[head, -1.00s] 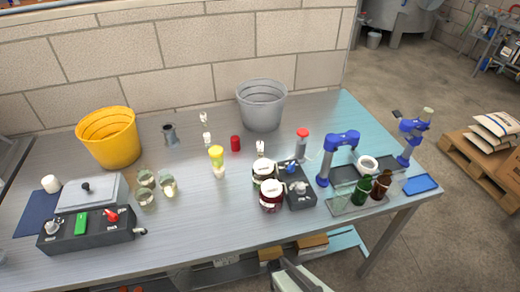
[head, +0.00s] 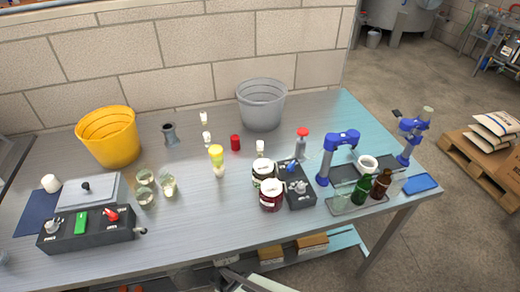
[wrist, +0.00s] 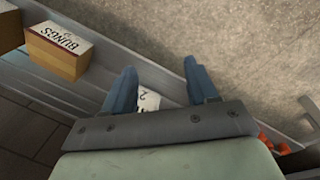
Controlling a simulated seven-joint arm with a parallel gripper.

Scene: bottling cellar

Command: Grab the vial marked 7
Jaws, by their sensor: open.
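Small white-capped vials stand on the steel table: one near the wall (head: 204,118), one just in front of it (head: 207,138), and one further right (head: 260,147), behind the dark jars. Their markings are too small to read, so I cannot tell which bears a 7. My gripper (wrist: 160,72) shows in the wrist view with its two blue fingers apart and nothing held between them. It points down past the table toward the floor and lower shelf. In the head view only a pale part of my arm shows at the bottom edge, below the table's front.
Two dark jars (head: 271,196) and a black control box (head: 300,195) stand mid-table. A yellow-capped bottle (head: 217,162), glass jars (head: 145,196), a yellow bucket (head: 108,137) and a grey bucket (head: 262,105) surround the vials. A bungs box (wrist: 58,50) sits below.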

